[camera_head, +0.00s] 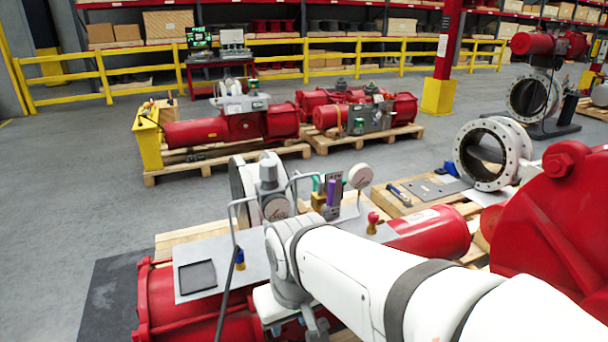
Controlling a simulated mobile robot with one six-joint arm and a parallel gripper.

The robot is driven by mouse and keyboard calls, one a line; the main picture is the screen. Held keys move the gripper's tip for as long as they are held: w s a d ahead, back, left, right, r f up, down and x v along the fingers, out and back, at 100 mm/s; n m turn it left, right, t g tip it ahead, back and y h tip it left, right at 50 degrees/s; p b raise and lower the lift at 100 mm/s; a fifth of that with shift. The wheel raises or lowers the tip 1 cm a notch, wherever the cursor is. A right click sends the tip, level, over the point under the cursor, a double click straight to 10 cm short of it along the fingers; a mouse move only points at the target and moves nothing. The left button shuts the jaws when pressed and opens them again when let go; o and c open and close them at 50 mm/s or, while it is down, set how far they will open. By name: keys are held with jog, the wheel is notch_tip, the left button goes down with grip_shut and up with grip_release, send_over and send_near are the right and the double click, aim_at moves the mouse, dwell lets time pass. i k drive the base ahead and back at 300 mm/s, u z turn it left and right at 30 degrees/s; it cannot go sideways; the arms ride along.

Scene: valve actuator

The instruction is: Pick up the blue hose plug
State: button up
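A small blue piece (240,258), which looks like the blue hose plug, shows at the lower part of a thin grey hose (236,225), left of my wrist. It sits in front of the grey metal plate (225,248) on the red actuator (160,300). My white arm reaches in from the lower right. My gripper (297,327) points down at the bottom edge of the view, to the right of and below the blue piece and apart from it. Its fingers are partly cut off and hidden, so I cannot tell if they are open.
A black tray (197,277) lies on the plate. A gauge (360,176), valves and a red knob (373,222) stand behind my arm. A large red housing (560,225) is at the right. Behind are a flanged valve body (485,155) and palletised actuators. Open floor lies left.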

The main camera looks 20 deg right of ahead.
aim_at(241, 258)
jog(key=z, duration=1.05)
jog(key=i, duration=1)
jog(key=z, duration=0.2)
jog(key=k, duration=0.65)
jog(key=u, duration=1.05)
